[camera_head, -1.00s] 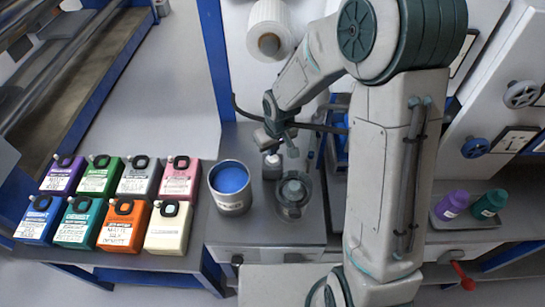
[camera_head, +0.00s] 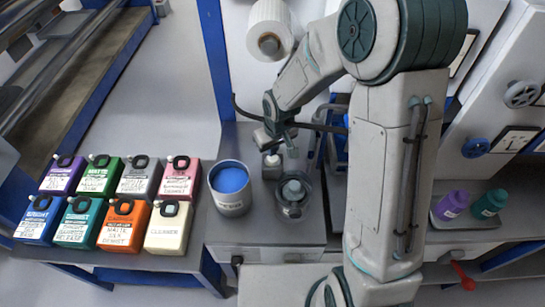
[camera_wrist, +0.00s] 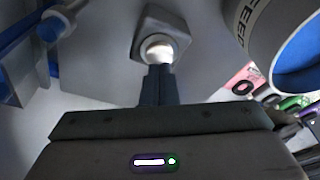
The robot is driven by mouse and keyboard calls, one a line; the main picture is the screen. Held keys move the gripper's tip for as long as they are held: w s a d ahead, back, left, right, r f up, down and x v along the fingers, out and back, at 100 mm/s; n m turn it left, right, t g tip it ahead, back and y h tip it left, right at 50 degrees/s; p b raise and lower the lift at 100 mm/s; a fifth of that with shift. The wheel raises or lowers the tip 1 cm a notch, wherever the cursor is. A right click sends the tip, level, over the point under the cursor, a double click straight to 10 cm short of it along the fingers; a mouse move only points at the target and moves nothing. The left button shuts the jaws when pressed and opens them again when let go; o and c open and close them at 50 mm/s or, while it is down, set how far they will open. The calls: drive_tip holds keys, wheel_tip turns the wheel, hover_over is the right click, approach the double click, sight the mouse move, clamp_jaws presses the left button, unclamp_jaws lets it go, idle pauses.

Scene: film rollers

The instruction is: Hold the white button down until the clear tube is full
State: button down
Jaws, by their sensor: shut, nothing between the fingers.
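The white button (camera_wrist: 158,48) sits on a small grey box (camera_wrist: 178,22), which also shows in the head view (camera_head: 271,170). My gripper (camera_wrist: 159,68) is shut and empty, its fingertips right at the button's edge in the wrist view. In the head view my gripper (camera_head: 271,149) is just above the box. Whether it presses the button down cannot be told.
An open can with blue contents (camera_head: 231,205) stands just left of the box, close to my wrist. Several coloured jugs (camera_head: 120,215) stand farther left. Purple and teal bottles (camera_head: 453,203) are at the right. A white roll (camera_head: 268,45) hangs behind.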

sight(273, 158)
drive_tip(key=shift+f+b, duration=0.8)
drive_tip(key=shift+f, duration=0.15)
drive_tip(key=shift+r, duration=0.15)
idle(2.5)
drive_tip(key=shift+r+p, duration=2.5)
drive_tip(key=shift+r, duration=0.95)
drive_tip(key=shift+f, duration=0.1)
